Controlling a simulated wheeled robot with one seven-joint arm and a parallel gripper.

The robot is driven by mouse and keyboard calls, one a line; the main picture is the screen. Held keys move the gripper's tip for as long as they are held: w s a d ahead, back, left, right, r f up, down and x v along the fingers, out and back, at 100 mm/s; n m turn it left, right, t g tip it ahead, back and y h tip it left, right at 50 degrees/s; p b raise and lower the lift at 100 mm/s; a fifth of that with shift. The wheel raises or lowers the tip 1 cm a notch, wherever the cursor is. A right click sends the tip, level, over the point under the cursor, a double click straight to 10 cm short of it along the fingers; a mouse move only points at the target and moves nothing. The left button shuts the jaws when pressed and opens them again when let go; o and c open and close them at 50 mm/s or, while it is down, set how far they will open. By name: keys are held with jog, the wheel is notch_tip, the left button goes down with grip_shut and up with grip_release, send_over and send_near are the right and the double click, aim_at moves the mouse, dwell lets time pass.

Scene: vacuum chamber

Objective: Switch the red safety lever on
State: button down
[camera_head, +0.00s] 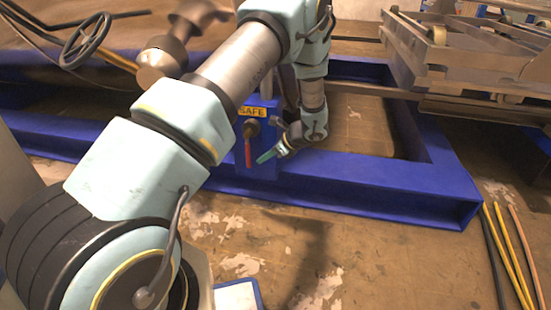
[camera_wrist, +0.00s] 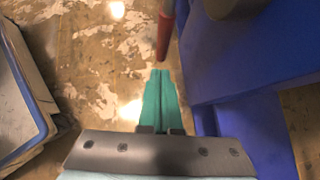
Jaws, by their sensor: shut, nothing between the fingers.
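The red safety lever (camera_head: 248,152) hangs down from a dark pivot on a blue post, below a yellow label reading SAFE (camera_head: 253,112). My gripper (camera_head: 265,157) is just to the right of the lever in the head view, its teal fingers shut with nothing between them. In the wrist view the red lever (camera_wrist: 165,36) shows at the top centre. The shut fingertips (camera_wrist: 160,74) point toward its lower end, with a small gap in the picture. I cannot tell whether they touch. The lever's upper end is cut off in the wrist view.
The blue frame (camera_head: 350,185) runs along the floor behind and right of my gripper. In the wrist view a blue surface (camera_wrist: 235,60) lies close on the right. Several cables (camera_head: 510,250) lie on the floor at right. A handwheel (camera_head: 87,40) stands at the back left.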

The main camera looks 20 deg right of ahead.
aim_at(249, 158)
jog(key=shift+w+a, duration=0.75)
jog(key=shift+a, duration=0.2)
jog(key=shift+w+a+f+y, duration=0.15)
jog(key=shift+a+y, duration=0.1)
jog(key=shift+y, duration=0.25)
jog(key=shift+w+a+f+t+y+b, duration=0.25)
jog(key=shift+a+t+y, duration=0.1)
jog(key=shift+t+y, duration=0.2)
jog(key=shift+w+a+f+t+y+b, duration=0.1)
jog(key=shift+w+a+t+y+b, duration=0.1)
jog(key=shift+a+t+y, duration=0.25)
jog(key=w+a+r+m+t+y+b, duration=0.2)
jog(key=w+a+r+t+y+b, duration=0.2)
jog(key=y, duration=0.6)
jog(key=a+t+b, duration=0.2)
jog(key=a+t, duration=0.1)
jog(key=t, duration=0.1)
jog(key=shift+r+m+b, duration=0.15)
jog(key=shift+m+b, duration=0.15)
jog(key=shift+b, duration=0.05)
jog(key=shift+a+r, duration=0.1)
jog(key=shift+a, duration=0.05)
